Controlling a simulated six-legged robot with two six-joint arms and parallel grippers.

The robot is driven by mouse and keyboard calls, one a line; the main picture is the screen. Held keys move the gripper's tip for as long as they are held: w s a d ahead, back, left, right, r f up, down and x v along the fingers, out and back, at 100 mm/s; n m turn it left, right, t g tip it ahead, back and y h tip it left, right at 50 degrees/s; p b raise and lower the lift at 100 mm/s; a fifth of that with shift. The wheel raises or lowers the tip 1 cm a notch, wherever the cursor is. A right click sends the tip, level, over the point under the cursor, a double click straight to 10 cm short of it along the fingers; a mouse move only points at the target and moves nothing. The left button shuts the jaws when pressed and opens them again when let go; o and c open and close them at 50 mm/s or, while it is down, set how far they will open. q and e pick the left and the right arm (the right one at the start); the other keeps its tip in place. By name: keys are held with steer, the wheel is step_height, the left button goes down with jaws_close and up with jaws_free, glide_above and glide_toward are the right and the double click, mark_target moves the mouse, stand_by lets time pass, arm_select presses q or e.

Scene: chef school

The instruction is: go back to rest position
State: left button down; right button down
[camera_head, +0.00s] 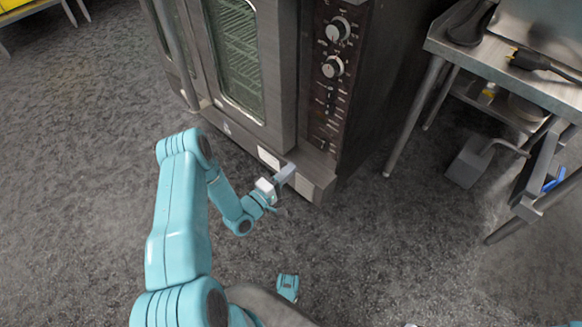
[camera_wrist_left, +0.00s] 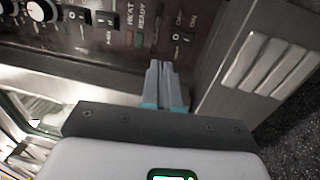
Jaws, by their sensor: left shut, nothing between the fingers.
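My left gripper (camera_head: 285,174) is at the end of the teal arm that comes in from the left in the head view. It is in front of the lower right part of the steel oven (camera_head: 275,60). In the left wrist view the fingers of this gripper (camera_wrist_left: 161,75) are together with nothing between them, in front of the dark control panel (camera_wrist_left: 110,38) with its switches and knobs. I cannot tell whether the fingertips touch the oven.
The oven's glass door (camera_head: 236,55) is left of the control panel. A steel table (camera_head: 520,85) with utensils stands at the right, with a grey container (camera_head: 468,166) beneath it. The grey speckled floor (camera_head: 75,170) at the left is clear.

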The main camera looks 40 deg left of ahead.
stand_by(0.4)
arm_select(q)
steer(key=w+d+r+m+g+h, duration=0.1)
steer(key=w+d+r+m+h, duration=0.1)
steer(key=w+d+r, duration=0.3)
steer(key=d+r+m+h, duration=0.1)
steer(key=d+r+h, duration=0.1)
steer(key=d, duration=0.5)
steer(key=s+d+f+m+g, duration=0.25)
steer(key=d+g, duration=0.25)
steer(key=d, duration=0.3)
steer(key=s+d+f+m+g+y, duration=0.1)
steer(key=s+f+m+g, duration=0.25)
steer(key=s, duration=0.45)
steer(key=s+d+f+m+g, duration=0.1)
steer(key=s+f+m+g, duration=0.2)
steer(key=s+g, duration=0.3)
steer(key=s+d+f+m+g+y, duration=0.1)
steer(key=s+f+m+g, duration=0.2)
steer(key=s, duration=0.6)
step_height(320, 180, up, 30)
steer(key=p, duration=3.1)
steer(key=shift+s+r, duration=0.15)
steer(key=shift+d+g, duration=0.1)
steer(key=shift+g, duration=0.15)
